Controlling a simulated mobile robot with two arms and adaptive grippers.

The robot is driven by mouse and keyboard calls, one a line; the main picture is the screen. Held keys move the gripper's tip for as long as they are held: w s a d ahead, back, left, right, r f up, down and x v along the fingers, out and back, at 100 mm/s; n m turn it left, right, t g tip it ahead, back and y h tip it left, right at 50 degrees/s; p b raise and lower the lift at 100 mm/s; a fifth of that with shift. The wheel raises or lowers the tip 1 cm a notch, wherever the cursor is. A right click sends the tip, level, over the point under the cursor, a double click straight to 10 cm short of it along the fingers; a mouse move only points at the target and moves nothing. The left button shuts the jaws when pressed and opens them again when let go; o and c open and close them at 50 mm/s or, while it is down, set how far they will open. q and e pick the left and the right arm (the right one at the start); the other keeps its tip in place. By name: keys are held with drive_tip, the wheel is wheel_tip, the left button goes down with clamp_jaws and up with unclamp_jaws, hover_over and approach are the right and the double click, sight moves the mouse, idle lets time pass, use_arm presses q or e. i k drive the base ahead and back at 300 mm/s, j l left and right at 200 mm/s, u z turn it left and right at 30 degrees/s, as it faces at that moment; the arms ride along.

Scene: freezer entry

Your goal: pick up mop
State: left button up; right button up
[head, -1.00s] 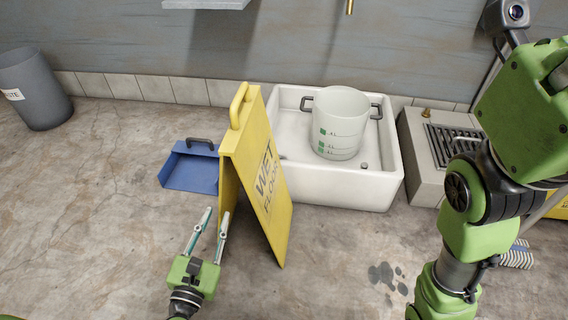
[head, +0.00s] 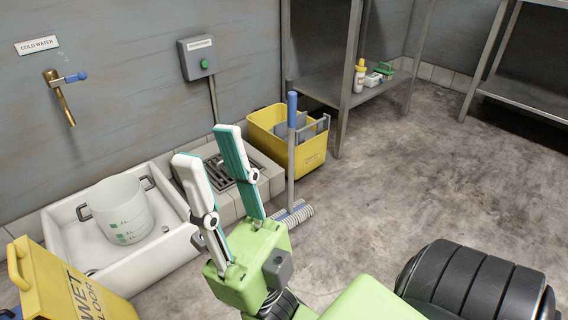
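The mop (head: 291,154) stands upright on the floor in the middle of the head view, with a blue grip at the top, a grey pole and a striped head at the floor. It is in front of a yellow bucket (head: 312,160). My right gripper (head: 204,148) is open and empty, in the foreground to the left of the mop. Its fingers point up and are apart from the pole. The gripper partly covers the near side of the mop head. My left gripper is out of view.
A white sink (head: 75,222) holding a translucent measuring bucket (head: 120,208) stands left, beside a drain block (head: 238,170). A yellow wet floor sign (head: 50,285) is at lower left. A metal shelf (head: 330,84) stands behind. The floor (head: 440,175) at right is clear.

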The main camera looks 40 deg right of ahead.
sight(296, 212)
drive_tip(key=i+z, duration=0.1)
drive_tip(key=z, duration=0.25)
drive_tip(key=i+z, duration=0.1)
drive_tip(key=z, duration=0.25)
drive_tip(key=i+j+z, duration=0.1)
drive_tip(key=z, duration=0.75)
